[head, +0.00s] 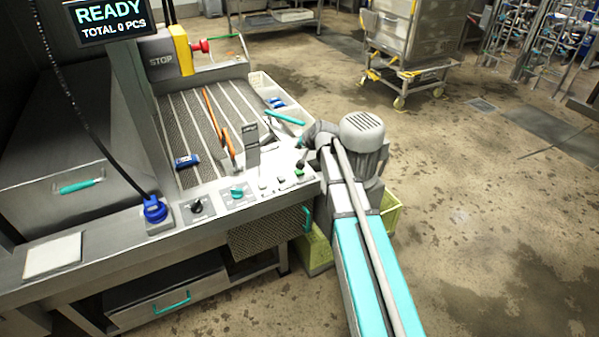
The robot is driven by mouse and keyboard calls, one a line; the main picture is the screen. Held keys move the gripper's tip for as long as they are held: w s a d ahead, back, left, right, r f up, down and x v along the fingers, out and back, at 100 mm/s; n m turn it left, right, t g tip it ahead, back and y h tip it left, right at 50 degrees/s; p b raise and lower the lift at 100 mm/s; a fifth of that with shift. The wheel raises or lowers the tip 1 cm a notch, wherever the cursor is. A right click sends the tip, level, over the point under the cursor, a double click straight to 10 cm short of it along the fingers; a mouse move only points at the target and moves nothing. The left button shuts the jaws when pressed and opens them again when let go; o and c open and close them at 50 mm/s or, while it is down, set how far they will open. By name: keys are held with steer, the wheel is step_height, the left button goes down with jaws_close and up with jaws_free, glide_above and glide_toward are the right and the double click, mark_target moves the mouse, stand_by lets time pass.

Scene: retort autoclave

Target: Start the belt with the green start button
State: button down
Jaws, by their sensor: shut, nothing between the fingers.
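The green start button (299,172) appears as a small green spot at the right end of the sloped control panel (218,208). My arm reaches in from the lower right, and its grey wrist bends left over the panel's right end. My gripper (303,160) is small and dark here, shut and empty, just above the green button. I cannot tell whether it touches the button. The belt (186,119) is not clearly identifiable beyond the ribbed bed behind the panel. The display (112,20) reads READY and TOTAL 0 PCS.
Teal and black knobs, pale buttons and a blue knob (155,210) line the panel. Tools and a blue item (187,161) lie on the bed. Open floor lies right.

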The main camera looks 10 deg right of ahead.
mark_target(300, 172)
steer(key=shift+f+b, duration=4.25)
steer(key=shift+f, duration=0.1)
steer(key=shift+f, duration=0.1)
steer(key=shift+f+b, duration=0.3)
steer(key=shift+b, duration=0.1)
